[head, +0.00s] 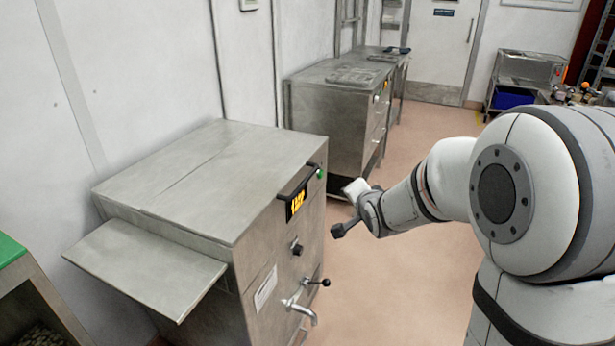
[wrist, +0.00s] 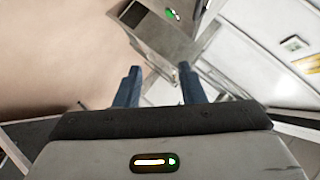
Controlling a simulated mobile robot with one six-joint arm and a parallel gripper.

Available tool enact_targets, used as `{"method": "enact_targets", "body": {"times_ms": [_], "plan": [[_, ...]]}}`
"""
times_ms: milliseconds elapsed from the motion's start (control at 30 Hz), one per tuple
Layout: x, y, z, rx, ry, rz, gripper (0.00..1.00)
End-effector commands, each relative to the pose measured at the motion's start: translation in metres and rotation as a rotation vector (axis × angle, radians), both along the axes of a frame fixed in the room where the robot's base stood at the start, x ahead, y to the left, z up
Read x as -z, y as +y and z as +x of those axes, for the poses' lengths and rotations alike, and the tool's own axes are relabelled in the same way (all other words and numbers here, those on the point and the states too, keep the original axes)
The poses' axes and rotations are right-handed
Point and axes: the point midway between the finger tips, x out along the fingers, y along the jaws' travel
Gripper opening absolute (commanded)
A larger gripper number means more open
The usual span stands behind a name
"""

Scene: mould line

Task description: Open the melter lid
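The melter (head: 285,250) is a steel cabinet at the left of the head view. Its lid (head: 240,165) lies flat and shut on top. A dark bar handle (head: 296,183) sits at the lid's front edge, above an orange-lit display. My gripper (head: 340,230) is in the aisle to the right of the melter, apart from the handle and touching nothing that I can see. In the wrist view its two fingers (wrist: 160,84) stand apart with nothing held between them. A steel box with a green light (wrist: 170,15) shows beyond the fingers; I cannot tell which machine it is.
A side shelf (head: 145,262) sticks out from the melter's left. A tap with a black-knobbed lever (head: 303,300) juts from its front. Another steel machine (head: 335,115) stands behind. The aisle floor (head: 400,280) is clear.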

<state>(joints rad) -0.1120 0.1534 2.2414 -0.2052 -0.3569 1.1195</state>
Motion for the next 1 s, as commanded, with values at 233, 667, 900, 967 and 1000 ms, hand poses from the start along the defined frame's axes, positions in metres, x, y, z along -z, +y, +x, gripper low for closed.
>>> {"method": "enact_targets", "body": {"times_ms": [233, 667, 900, 967, 1000], "plan": [[0.05, 0.068, 0.068, -0.007, -0.231, 0.516, 0.36], [0.068, 0.112, 0.091, -0.094, -0.324, 0.889, 0.36], [0.062, 0.128, 0.126, -0.093, -0.323, 0.887, 0.36], [0.061, 0.131, 0.133, -0.092, -0.324, 0.887, 0.36], [0.061, 0.133, 0.138, -0.092, -0.323, 0.886, 0.36]]}}
